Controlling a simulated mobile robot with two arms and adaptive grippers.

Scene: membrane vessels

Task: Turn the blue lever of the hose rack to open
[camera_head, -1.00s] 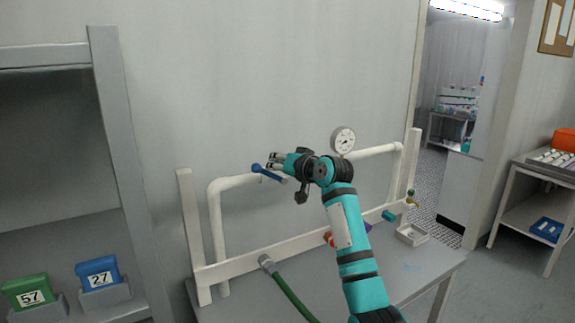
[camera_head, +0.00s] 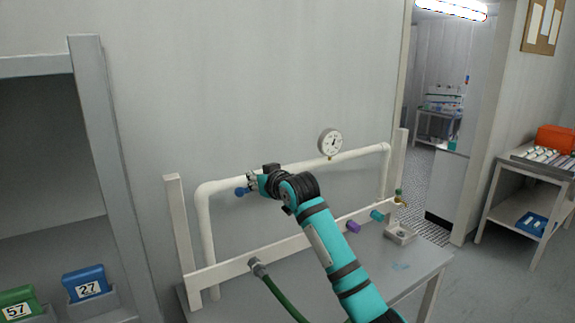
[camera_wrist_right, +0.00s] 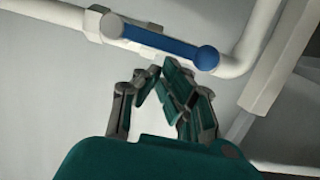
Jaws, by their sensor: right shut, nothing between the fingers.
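The blue lever (camera_head: 241,191) is on the left part of the white pipe of the hose rack (camera_head: 203,225). In the head view only its knob end shows clearly, and my right gripper (camera_head: 252,182) hides the rest. In the right wrist view the lever (camera_wrist_right: 165,43) lies in front of the pipe, roughly along it, with its grey pivot cap at the left and its round blue end at the right. My right gripper (camera_wrist_right: 156,72) is shut and empty, its tips close below the lever's middle. I cannot tell whether they touch. My left gripper is not in view.
A round gauge (camera_head: 330,142) stands on the pipe to the right. A green hose (camera_head: 283,300) hangs from the lower rail over the grey table (camera_head: 405,270). A small white tray (camera_head: 401,233) sits at the table's right. A shelf (camera_head: 98,150) stands at the left.

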